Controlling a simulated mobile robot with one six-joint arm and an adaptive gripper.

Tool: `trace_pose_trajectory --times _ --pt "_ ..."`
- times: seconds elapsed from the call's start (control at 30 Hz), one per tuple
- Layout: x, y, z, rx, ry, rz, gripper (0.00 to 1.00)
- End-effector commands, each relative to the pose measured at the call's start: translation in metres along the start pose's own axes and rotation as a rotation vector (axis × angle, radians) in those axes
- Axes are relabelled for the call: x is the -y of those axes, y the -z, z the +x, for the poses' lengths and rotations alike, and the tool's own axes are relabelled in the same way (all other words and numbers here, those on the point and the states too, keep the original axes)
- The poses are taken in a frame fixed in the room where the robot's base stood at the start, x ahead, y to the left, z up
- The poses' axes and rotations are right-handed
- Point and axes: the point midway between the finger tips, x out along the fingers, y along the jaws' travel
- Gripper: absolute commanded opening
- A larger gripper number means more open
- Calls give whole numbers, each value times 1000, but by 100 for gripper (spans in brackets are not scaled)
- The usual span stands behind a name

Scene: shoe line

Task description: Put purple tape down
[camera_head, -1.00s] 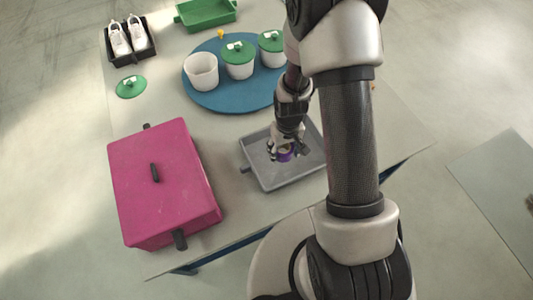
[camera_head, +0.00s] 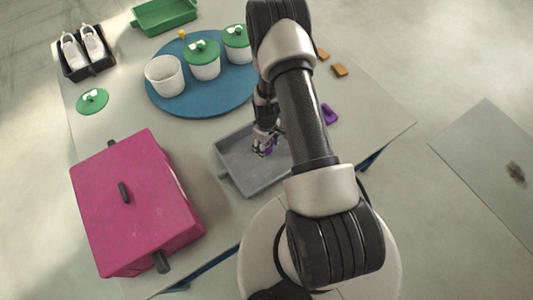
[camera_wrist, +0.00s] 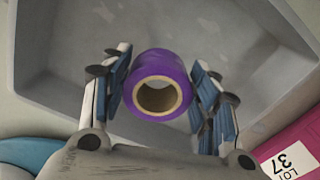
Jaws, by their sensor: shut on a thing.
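The purple tape (camera_wrist: 157,86) is a roll with a brown core. In the wrist view it sits between the two fingers of my gripper (camera_wrist: 160,92), which is shut on it. The grey tray (camera_wrist: 60,45) lies behind and below the roll in that view. In the head view my gripper (camera_head: 265,145) is over the grey tray (camera_head: 265,180), and only a small bit of the purple tape (camera_head: 266,152) shows there. I cannot tell whether the roll touches the tray floor.
A pink lidded box (camera_head: 135,205) stands left of the tray. A blue round mat (camera_head: 185,105) with several white cups lies behind. A purple piece (camera_head: 330,114) and brown blocks (camera_head: 339,70) lie right of my arm. Green tray (camera_head: 165,15) and shoe box (camera_head: 84,52) are farther back.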

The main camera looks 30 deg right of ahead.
Motion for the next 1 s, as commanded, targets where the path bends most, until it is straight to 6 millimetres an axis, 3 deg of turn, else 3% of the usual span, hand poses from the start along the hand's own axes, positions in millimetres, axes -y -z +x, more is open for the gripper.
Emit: trace_pose_trajectory --times 0.27,0.47,0.87,0.9,1.0 --pt "0 0 23 -1 0 0 30" --pt "0 0 54 0 0 0 30" --pt "0 1 59 -1 -1 0 30" --pt "0 1 58 -1 -1 0 57" --pt "0 1 57 -1 -1 0 64"
